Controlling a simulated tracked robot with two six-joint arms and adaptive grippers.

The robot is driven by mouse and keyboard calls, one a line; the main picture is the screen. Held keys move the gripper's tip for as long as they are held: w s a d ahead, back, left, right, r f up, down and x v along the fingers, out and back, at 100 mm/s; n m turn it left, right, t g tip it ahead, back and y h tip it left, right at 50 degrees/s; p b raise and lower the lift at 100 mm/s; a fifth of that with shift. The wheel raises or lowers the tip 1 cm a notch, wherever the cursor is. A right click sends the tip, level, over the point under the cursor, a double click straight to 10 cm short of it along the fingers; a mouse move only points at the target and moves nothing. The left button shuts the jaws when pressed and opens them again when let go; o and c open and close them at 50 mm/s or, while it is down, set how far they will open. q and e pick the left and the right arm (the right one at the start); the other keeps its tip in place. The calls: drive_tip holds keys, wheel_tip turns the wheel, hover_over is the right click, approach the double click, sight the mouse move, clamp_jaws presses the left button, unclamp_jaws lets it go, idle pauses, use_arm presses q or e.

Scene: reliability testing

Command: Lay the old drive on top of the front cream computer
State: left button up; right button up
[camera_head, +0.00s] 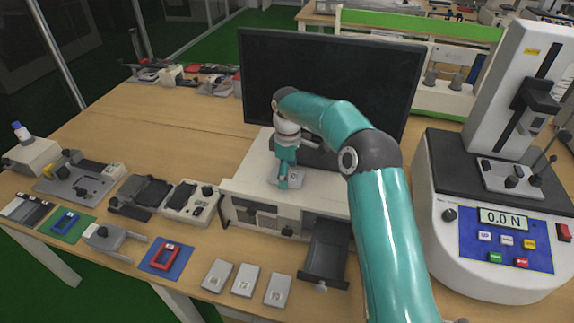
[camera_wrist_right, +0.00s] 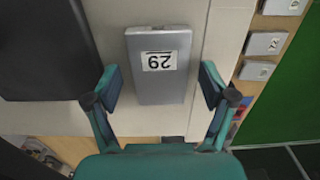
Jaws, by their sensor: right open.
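The cream computer (camera_head: 262,203) stands at the middle of the bench in front of the monitor. A flat grey drive (camera_head: 294,180) with a white number label lies on its top. In the right wrist view the drive (camera_wrist_right: 160,95) lies flat on the cream top (camera_wrist_right: 216,35). My right gripper (camera_head: 283,184) is open above the computer top, with one finger on each side of the drive. In the wrist view gaps show between the drive and both fingers (camera_wrist_right: 162,84). My left gripper is in neither view.
An open dark drawer (camera_head: 327,248) juts from the computer's front right. Several similar grey drives, one of them here (camera_head: 246,279), lie on the bench in front. The monitor (camera_head: 345,75) stands behind. A force tester (camera_head: 490,215) fills the right side.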

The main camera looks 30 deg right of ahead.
wheel_tip(320, 180, up, 12)
drive_tip(key=p, duration=0.1)
idle(0.4)
idle(0.4)
